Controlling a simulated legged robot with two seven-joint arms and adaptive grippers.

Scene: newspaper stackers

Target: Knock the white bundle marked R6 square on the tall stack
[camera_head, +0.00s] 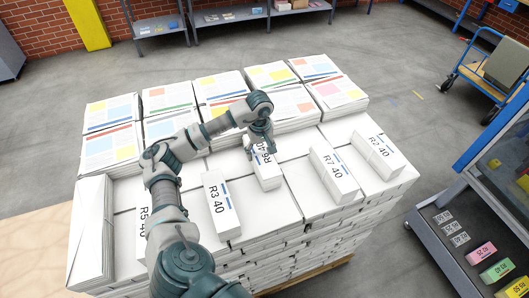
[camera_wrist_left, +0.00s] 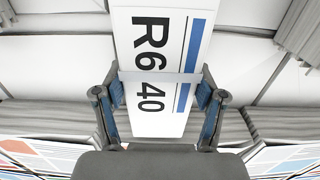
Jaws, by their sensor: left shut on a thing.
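The white bundle marked R6 40 (camera_head: 267,174), with a blue stripe, lies on top of the tall stack (camera_head: 258,212) in the head view, in the row of labelled bundles. It is set a little farther back than R3 and slightly turned. In the left wrist view the R6 bundle (camera_wrist_left: 163,40) runs up the middle with a pale strap across its label. My left gripper (camera_head: 262,146) is at the bundle's far end, and its fingers (camera_wrist_left: 162,92) are on both sides of it, shut on it. My right gripper is not in view.
Bundles R3 (camera_head: 221,204), R7 (camera_head: 334,174) and R2 (camera_head: 378,156) lie alongside. R5 (camera_head: 142,232) is partly hidden by my arm. Colour-printed newspapers (camera_head: 225,91) rise behind. A slanted rack (camera_head: 468,240) stands at right, a blue cart (camera_head: 495,70) farther back.

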